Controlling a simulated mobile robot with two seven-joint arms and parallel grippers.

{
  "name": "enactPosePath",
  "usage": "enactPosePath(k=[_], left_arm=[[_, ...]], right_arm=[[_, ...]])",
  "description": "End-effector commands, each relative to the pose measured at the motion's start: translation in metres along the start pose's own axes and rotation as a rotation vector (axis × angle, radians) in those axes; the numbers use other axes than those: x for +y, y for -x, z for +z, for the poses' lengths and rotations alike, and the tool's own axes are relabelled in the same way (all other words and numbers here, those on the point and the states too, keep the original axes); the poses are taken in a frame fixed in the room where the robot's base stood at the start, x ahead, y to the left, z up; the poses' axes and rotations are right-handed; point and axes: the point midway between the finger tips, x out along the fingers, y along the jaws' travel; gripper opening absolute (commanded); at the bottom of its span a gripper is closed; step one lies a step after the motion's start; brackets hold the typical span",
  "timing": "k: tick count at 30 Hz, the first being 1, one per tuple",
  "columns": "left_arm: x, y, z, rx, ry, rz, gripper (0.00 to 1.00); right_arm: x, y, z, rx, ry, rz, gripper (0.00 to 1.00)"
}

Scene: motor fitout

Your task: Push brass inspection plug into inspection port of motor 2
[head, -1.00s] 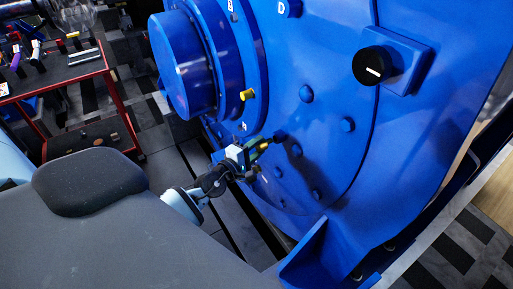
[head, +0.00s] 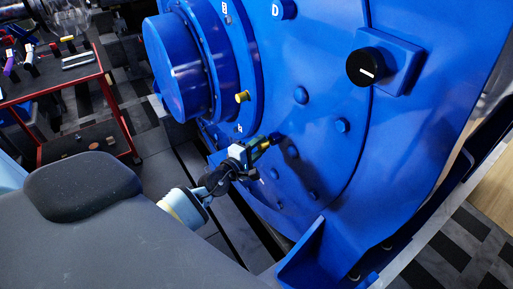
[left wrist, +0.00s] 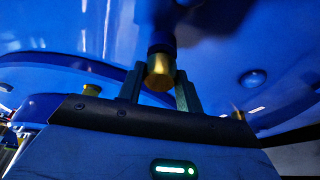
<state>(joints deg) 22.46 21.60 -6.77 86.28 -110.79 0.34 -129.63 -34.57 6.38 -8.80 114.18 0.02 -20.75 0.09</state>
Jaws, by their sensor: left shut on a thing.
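The brass inspection plug (left wrist: 160,73) is held between the two fingers of my left gripper (head: 259,147), with its hexagonal brass end facing the left wrist camera. The gripper is shut on it. The plug's far end is at a dark blue round port (head: 275,137) on the motor's face, which also shows in the left wrist view (left wrist: 162,45). How deep the plug sits is hidden. The big blue motor (head: 345,170) fills the middle of the head view; no number on it is readable. My right gripper is not in view.
Another brass plug (head: 242,96) sticks out of the motor's flange. A black knob (head: 367,67) on a blue box and several blue bolt heads stand out from the face. A red-framed cart (head: 108,82) with small parts stands at the left. A blue bracket (head: 308,255) is below.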

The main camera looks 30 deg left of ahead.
Motion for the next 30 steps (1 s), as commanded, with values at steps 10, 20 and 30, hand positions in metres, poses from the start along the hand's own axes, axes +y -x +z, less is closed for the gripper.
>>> enactPosePath(k=[10,20,30], left_arm=[[0.000,-0.007,0.002,0.001,0.000,0.001,0.11],[0.000,-0.014,0.005,0.000,0.000,0.001,0.11],[0.000,-0.014,0.005,0.000,0.000,0.000,0.60]], right_arm=[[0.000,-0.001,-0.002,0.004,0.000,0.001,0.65],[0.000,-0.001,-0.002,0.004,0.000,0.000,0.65],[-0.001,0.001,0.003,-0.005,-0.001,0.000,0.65]])
